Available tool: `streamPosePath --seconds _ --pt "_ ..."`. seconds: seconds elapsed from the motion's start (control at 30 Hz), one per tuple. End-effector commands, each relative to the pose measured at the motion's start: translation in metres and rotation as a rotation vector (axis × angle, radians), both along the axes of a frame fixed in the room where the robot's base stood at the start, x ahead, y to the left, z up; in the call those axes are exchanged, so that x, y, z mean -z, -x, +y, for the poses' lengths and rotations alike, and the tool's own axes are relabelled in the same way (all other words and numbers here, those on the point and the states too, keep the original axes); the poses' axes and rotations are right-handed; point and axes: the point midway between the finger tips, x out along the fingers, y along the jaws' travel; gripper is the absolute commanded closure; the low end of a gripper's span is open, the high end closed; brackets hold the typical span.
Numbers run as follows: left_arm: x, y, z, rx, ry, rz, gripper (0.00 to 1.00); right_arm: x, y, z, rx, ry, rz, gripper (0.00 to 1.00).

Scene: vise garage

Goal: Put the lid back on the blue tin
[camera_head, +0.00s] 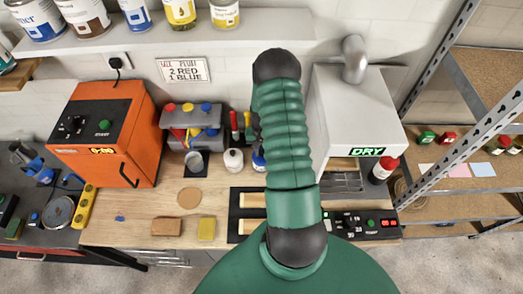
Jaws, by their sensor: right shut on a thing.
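My right arm rises through the middle of the head view and covers much of the bench behind it. A small blue-and-white container (258,160) stands on the bench just below there, partly covered by the arm. No loose lid can be made out. My left gripper is out of view.
An orange oven (105,130) is left, a white dryer (355,110) right. Paint tins line the shelf (160,42). A tan disc (189,198) and two blocks lie in front.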

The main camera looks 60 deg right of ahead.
Motion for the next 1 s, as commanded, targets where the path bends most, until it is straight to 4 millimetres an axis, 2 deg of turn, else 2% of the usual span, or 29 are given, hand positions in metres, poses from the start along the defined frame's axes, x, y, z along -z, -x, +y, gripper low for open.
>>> streamPosePath --seconds 0.33,0.37,0.5,0.53,0.77,0.9,1.0 --pt "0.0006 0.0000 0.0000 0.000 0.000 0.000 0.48 0.0002 0.0000 0.0001 -0.001 0.000 0.000 1.00" --pt "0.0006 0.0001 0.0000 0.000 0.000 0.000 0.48 0.0002 0.0000 0.0001 -0.001 0.000 0.000 0.75" --pt "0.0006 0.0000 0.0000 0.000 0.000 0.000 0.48 0.0002 0.0001 0.0002 0.000 0.000 0.000 0.56" --pt "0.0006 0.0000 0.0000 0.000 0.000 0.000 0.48 0.0002 0.0001 0.0002 0.000 0.000 0.000 0.53" --pt "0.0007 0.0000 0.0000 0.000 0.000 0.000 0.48 0.0003 0.0000 0.0002 0.000 0.000 0.000 0.52" --pt "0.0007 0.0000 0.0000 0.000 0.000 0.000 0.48 0.0003 0.0000 0.0002 0.000 0.000 0.000 0.34" --pt "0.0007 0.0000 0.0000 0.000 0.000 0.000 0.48 0.0003 0.0000 0.0002 0.000 0.000 0.000 0.31"
